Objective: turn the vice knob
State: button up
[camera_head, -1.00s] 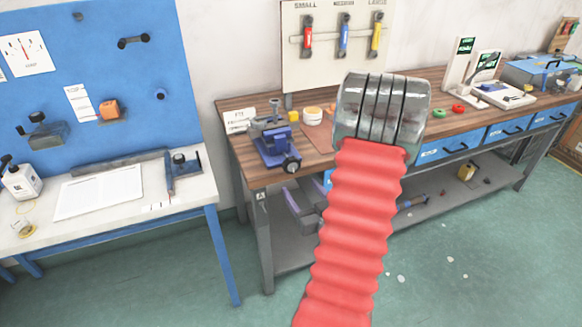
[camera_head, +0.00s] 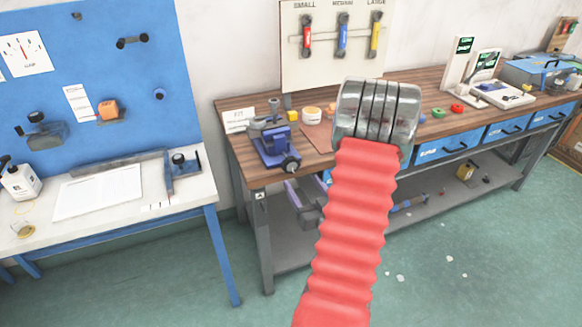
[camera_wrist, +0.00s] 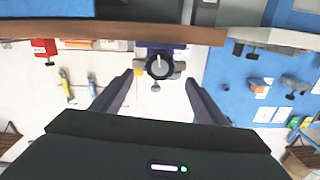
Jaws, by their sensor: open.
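The blue vice (camera_head: 273,146) stands on the wooden bench at its left front corner, and its dark round knob (camera_head: 291,164) faces the front. In the wrist view, which is upside down, the knob (camera_wrist: 159,66) is centred between the two purple-grey fingers of my gripper (camera_wrist: 160,80). The fingers are spread wide and empty, with a gap on each side of the knob. I cannot tell how far the fingertips are from it in depth. In the head view, part of my gripper (camera_head: 301,190) shows below the bench edge in front of the vice, partly hidden by my red-sleeved arm.
The wooden bench top (camera_head: 240,175) has a front edge close to my gripper. A yellow block (camera_head: 293,115) and a white jar (camera_head: 312,114) stand behind the vice. A white table (camera_head: 130,205) with a blue pegboard (camera_head: 100,60) is to the left.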

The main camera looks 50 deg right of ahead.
aim_at(292, 168)
jog(key=x, duration=1)
jog(key=shift+w, duration=0.15)
jog(key=shift+c, duration=0.3)
jog(key=c, duration=1)
jog(key=shift+m, duration=0.4)
jog(key=m, duration=1.2)
jog(key=shift+m, duration=0.3)
